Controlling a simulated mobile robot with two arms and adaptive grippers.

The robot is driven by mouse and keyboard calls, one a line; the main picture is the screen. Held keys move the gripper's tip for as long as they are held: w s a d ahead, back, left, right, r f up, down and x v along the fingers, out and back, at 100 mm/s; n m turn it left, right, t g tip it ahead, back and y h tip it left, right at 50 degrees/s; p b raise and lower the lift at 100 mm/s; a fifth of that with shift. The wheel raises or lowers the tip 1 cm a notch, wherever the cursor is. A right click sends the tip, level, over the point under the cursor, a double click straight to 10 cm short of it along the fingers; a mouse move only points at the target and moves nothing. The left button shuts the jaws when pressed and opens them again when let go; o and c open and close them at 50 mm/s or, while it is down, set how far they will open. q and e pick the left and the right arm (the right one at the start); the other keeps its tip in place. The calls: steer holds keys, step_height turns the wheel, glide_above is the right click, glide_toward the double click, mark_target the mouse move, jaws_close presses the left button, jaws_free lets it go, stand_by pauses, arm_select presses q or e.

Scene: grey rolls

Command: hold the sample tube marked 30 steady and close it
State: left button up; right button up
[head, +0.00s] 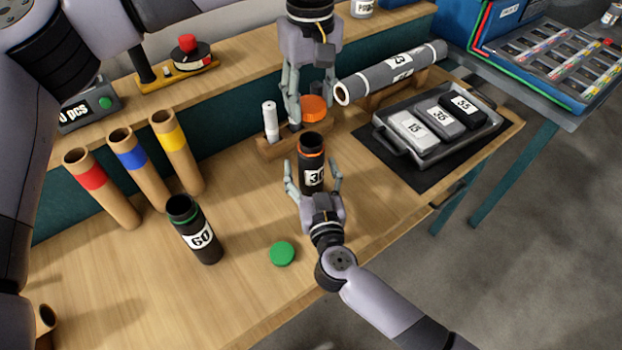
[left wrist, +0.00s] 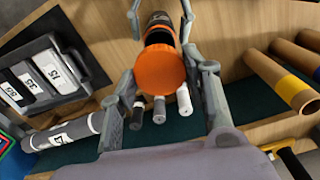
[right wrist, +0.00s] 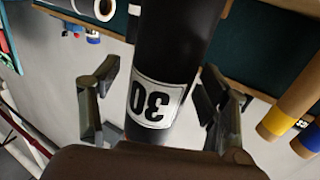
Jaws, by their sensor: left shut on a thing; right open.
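The sample tube marked 30 (head: 311,172) is black with an orange ring at its open top and stands upright on the bench. It also shows in the right wrist view (right wrist: 176,50), label upside down. My right gripper (head: 314,184) has its fingers on either side of the tube, open; gaps show at both sides in the right wrist view. The orange cap (head: 314,106) is held in my left gripper (head: 312,118), above and apart from the tube's mouth in the head view. In the left wrist view the cap (left wrist: 160,68) sits between the fingers, partly covering the tube.
A black tube marked 60 (head: 196,232) and a green cap (head: 282,253) stand left of the tube. A wooden rack (head: 270,150) with a white marker is just behind. Cardboard tubes (head: 130,165) stand left. A tray (head: 400,150) of grey boxes and a grey roll (head: 385,75) are right.

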steer(key=shift+w, duration=0.1)
steer(key=shift+c, duration=0.5)
jaws_close()
stand_by(0.5)
